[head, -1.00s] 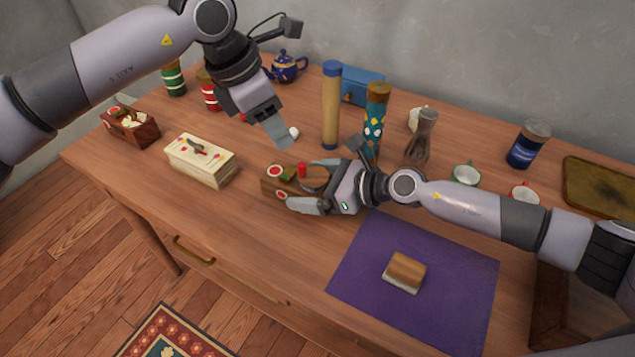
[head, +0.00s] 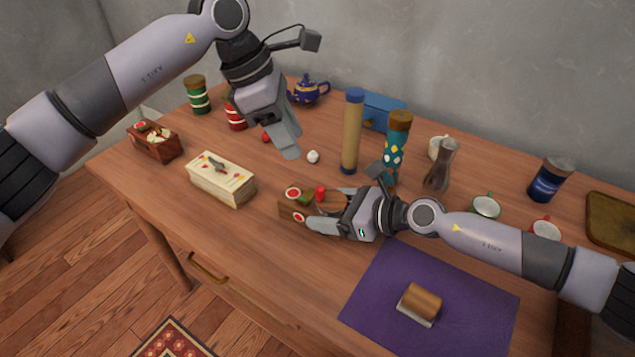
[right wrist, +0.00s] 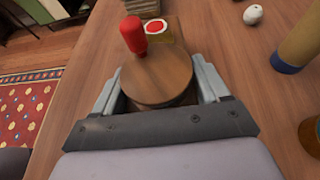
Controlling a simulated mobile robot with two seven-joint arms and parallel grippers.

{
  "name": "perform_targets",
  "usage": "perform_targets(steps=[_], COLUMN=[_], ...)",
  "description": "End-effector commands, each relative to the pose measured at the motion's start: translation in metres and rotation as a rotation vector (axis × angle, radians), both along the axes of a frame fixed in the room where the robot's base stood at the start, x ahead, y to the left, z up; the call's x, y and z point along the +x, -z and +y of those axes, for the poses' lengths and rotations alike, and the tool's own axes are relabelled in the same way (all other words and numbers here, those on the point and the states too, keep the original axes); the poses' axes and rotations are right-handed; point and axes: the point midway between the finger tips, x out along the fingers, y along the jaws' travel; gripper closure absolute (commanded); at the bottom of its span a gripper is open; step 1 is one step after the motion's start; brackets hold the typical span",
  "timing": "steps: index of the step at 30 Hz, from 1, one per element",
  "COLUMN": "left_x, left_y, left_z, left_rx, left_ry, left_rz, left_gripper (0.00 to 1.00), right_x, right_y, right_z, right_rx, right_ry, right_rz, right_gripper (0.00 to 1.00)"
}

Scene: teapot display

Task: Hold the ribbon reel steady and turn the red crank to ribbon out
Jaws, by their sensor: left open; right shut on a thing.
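The ribbon reel (head: 332,203) is a round wooden drum on the table, at the end of a small wooden block with red and green on it. Its red crank (head: 320,192) stands up as a knob on the drum's top. The right wrist view shows the drum's round top (right wrist: 158,78) and the red knob (right wrist: 133,38) at its far left edge. My right gripper (head: 335,209) is shut on the reel, one finger on each side. My left gripper (head: 287,140) is open and empty, above the table, up and left of the crank. No loose ribbon is clearly visible.
A cream box (head: 222,182) stands left of the reel. A tan cylinder (head: 353,135), a teal patterned cylinder (head: 395,150) and a small white ball (head: 313,157) stand behind it. A purple mat (head: 380,300) with a wooden roller-like piece (head: 420,303) lies in front right.

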Motion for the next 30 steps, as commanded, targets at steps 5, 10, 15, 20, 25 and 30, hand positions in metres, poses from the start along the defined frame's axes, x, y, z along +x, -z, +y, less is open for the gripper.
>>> perform_targets(steps=[5,10,15,20,25,30], left_x=[0.000,-0.001,-0.001,0.000,0.000,0.000], left_y=[0.013,0.044,0.075,0.097,0.108,0.110], left_z=[-0.005,-0.018,-0.030,-0.039,-0.045,-0.045], left_rx=[-0.003,-0.003,-0.003,-0.003,-0.003,-0.003], left_ry=[0.020,0.020,0.018,0.016,0.018,0.017], left_rz=[0.004,0.006,0.004,0.003,0.001,-0.001], left_gripper=[0.57,0.57,0.57,0.57,0.57,0.57], right_x=[0.000,0.000,0.000,0.000,0.000,0.000], right_y=[0.000,0.000,0.000,0.000,0.000,0.000], right_z=[0.000,0.000,0.000,0.000,0.000,0.000], right_rx=[-0.001,0.000,0.000,0.000,0.000,0.000], right_ry=[0.000,0.000,0.000,0.000,0.000,0.000], right_rz=[0.000,0.000,0.000,0.000,0.000,0.000], right_gripper=[0.71,0.71,0.71,0.71,0.71,0.71])
